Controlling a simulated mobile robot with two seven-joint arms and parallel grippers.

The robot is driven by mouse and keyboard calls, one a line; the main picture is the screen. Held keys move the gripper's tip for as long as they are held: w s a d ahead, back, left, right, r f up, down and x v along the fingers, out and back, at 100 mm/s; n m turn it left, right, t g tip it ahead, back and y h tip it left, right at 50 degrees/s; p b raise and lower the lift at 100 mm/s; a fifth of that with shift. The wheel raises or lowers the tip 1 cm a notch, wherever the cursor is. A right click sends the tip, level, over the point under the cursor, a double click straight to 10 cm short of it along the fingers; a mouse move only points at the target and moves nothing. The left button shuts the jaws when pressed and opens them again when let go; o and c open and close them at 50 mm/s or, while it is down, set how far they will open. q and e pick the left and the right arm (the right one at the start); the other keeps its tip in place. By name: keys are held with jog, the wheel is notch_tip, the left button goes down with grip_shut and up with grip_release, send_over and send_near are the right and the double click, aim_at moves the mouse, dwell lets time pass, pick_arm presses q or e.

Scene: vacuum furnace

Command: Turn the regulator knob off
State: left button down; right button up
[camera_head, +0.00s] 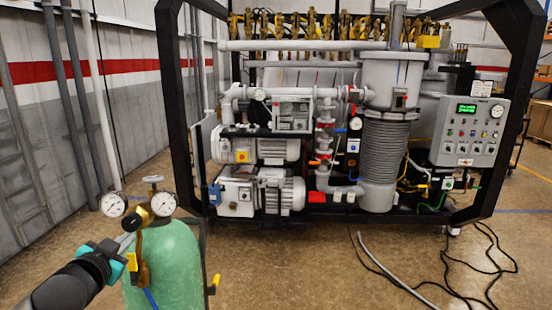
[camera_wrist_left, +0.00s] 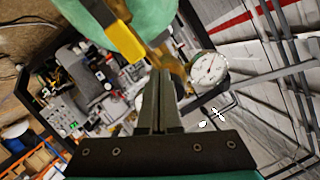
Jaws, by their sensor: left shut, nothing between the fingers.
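The brass regulator (camera_head: 146,214) sits on top of the green gas cylinder (camera_head: 172,262), with a white dial gauge on either side: a left gauge (camera_head: 113,204) and a right gauge (camera_head: 163,204). A grey round handle (camera_head: 153,179) stands above it. My left gripper (camera_head: 127,241) is at the regulator's left, just below the left gauge. In the left wrist view its fingers (camera_wrist_left: 158,98) are shut with nothing between them, pointing at the brass body (camera_wrist_left: 172,65). I cannot tell whether they touch it. I cannot make out the regulator knob for certain. My right gripper is out of view.
The vacuum furnace in its black frame (camera_head: 182,110) stands behind the cylinder, with a grey control panel (camera_head: 470,132) at its right. A grey hose (camera_head: 395,275) and black cables lie on the floor. Floor right of the cylinder is open.

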pick_arm(q)
jog(key=shift+d+r, duration=0.15)
jog(key=shift+r, duration=0.15)
jog(key=shift+f, duration=0.3)
jog(key=shift+s, duration=0.1)
jog(key=shift+s+d+p, duration=0.1)
jog(key=shift+s+p, duration=0.2)
jog(key=shift+s, duration=0.05)
jog(key=shift+p+v, duration=0.7)
jog(key=shift+v, duration=1.9)
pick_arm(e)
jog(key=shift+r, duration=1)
pick_arm(q)
jog(key=shift+f, duration=0.2)
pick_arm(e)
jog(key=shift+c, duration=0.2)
